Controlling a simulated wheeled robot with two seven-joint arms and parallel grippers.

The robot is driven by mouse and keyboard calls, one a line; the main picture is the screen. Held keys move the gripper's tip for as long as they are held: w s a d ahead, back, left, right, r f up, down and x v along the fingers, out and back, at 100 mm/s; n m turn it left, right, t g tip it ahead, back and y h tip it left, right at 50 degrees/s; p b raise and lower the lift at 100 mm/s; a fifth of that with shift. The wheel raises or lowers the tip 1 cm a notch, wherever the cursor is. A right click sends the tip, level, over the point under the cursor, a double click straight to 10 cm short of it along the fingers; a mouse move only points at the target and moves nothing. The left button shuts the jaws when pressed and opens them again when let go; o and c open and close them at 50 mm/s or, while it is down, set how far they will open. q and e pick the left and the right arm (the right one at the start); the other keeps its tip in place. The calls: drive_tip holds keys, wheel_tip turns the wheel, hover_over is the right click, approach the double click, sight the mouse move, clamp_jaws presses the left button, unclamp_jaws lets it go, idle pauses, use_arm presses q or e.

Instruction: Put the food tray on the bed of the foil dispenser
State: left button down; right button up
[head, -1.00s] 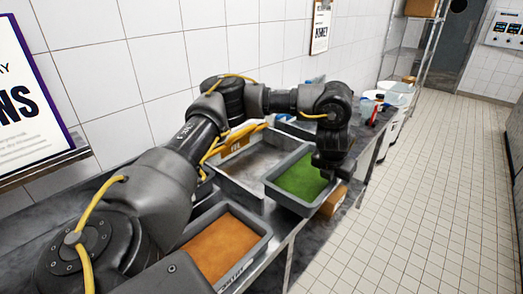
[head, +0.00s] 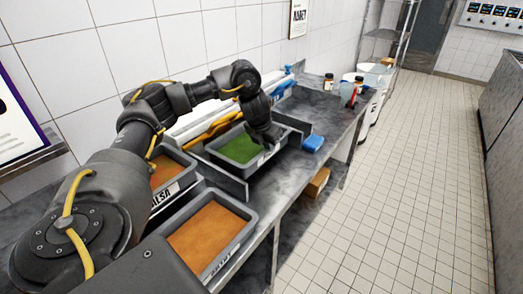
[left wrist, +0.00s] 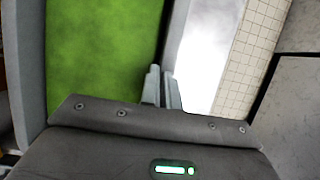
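The food tray (head: 238,149) is a grey tray with green contents. In the head view it sits within or just over a grey, low-walled bed (head: 222,178), which appears to be the foil dispenser's. I cannot tell whether the tray touches the bed. My left gripper (head: 272,142) is at the tray's right-hand rim. In the left wrist view, its fingers (left wrist: 161,88) are close together on the rim beside the green contents (left wrist: 100,50). My right gripper is not in view.
Two trays with orange contents, one nearer (head: 208,238) and one behind it (head: 165,170), stand at the left. A blue item (head: 313,143) lies right of the bed. Bottles (head: 328,82) stand farther along the counter. A cardboard box (head: 317,183) is below. The tiled floor is clear.

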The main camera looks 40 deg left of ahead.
sight(262, 146)
use_arm(q)
drive_tip(key=shift+s+a, duration=0.15)
drive_tip(key=shift+a, duration=1.25)
drive_tip(key=shift+d+f, duration=0.1)
drive_tip(key=shift+f, duration=0.65)
wheel_tip(262, 146, down, 2)
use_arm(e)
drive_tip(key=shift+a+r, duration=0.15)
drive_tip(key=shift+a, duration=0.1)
use_arm(q)
drive_tip(key=c, duration=1.6)
unclamp_jaws()
drive_tip(key=shift+c, duration=0.2)
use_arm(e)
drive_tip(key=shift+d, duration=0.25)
use_arm(q)
drive_tip(key=shift+r, duration=0.1)
